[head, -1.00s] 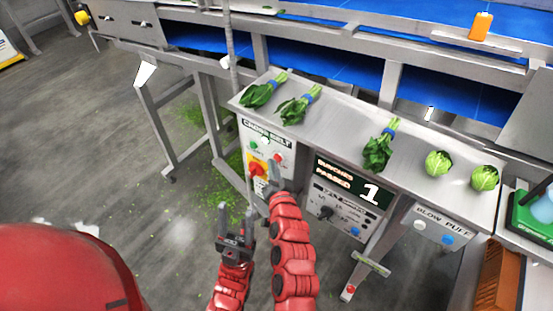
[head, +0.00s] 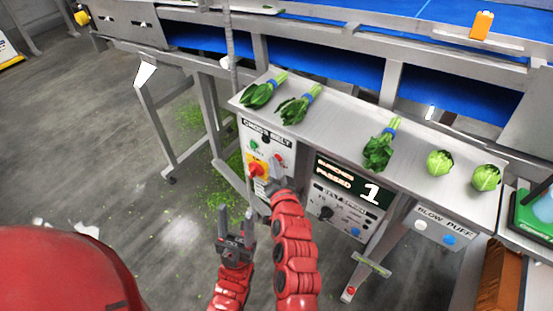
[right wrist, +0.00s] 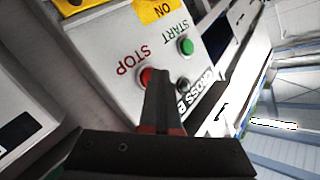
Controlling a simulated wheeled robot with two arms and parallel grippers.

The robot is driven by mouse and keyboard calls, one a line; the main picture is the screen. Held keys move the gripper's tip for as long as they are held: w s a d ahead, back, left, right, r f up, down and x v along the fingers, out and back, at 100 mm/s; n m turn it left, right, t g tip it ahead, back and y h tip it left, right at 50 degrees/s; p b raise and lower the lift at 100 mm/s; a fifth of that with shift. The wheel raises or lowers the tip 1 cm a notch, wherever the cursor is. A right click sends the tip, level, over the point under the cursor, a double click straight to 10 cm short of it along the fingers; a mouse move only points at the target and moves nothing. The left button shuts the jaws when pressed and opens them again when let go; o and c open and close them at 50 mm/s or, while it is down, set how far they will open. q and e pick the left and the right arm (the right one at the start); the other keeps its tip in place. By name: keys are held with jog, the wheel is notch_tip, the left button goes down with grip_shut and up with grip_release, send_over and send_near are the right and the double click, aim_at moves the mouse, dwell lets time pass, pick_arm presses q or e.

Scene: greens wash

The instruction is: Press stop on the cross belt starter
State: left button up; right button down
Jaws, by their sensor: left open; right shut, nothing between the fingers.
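The cross belt starter (head: 267,139) is a pale box under the left end of the steel shelf. It carries a green start button (head: 254,146), a red stop button (head: 279,160) and a yellow-and-red switch (head: 257,168). In the right wrist view the stop button (right wrist: 147,77) sits beside the fingertips and is partly covered by them; I cannot tell whether they touch. The green start button (right wrist: 187,46) is clear. My right gripper (head: 273,172) is shut and empty at the panel's front. My left gripper (head: 236,212) is open and empty, lower left of the panel.
Leafy bunches (head: 380,146) and round green heads (head: 439,162) lie on the steel shelf (head: 340,122). A counter panel (head: 351,184) reading 1 and a blow puff box (head: 440,229) hang right of the starter. Green scraps litter the floor (head: 222,199).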

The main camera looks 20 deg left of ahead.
jog(key=shift+s+r, duration=0.1)
jog(key=shift+s+a+p, duration=0.25)
jog(key=shift+s+p, duration=0.35)
jog(key=shift+s, duration=0.1)
jog(key=s+p, duration=0.1)
jog(key=s+a+p, duration=0.1)
jog(key=s, duration=0.1)
jog(key=s+p, duration=0.1)
jog(key=shift+s+a, duration=0.35)
dwell(0.7)
